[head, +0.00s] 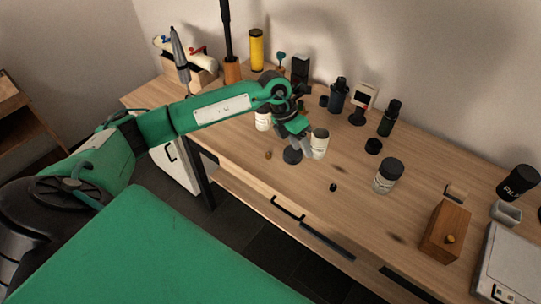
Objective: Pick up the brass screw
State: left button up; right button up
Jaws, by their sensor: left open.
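A very small brass-brown piece (268,155) lies on the wooden table (300,178) near its front edge; it looks like the brass screw, but is too small to make out its shape. My left gripper (304,152) is open, reaching in from the left over the table. Its fingers point down, to the right of the small brass piece and apart from it in the picture. I see nothing held between them. My right gripper is out of view.
A dark round piece (291,156) and a pale jar (320,143) stand close to my left gripper. A black-lidded jar (387,176) and a wooden box (446,231) are to the right. Several bottles line the back. The front middle is mostly clear.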

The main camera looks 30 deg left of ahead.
pick_arm(q)
jog(key=w+a+r+y, duration=0.15)
jog(key=a+y, duration=0.35)
jog(key=a, duration=0.7)
jog(key=p, duration=0.2)
send_over(268, 155)
jog(key=shift+n+g, duration=0.4)
notch_tip(268, 155, down, 8)
jog(key=shift+r, duration=0.1)
jog(key=f, duration=0.1)
jog(key=f+p, duration=0.1)
jog(key=f, duration=0.2)
jog(key=shift+w+p, duration=0.3)
jog(key=shift+w, duration=0.05)
jog(key=shift+f, duration=0.7)
grip_shut()
jog(key=shift+a+r, duration=0.1)
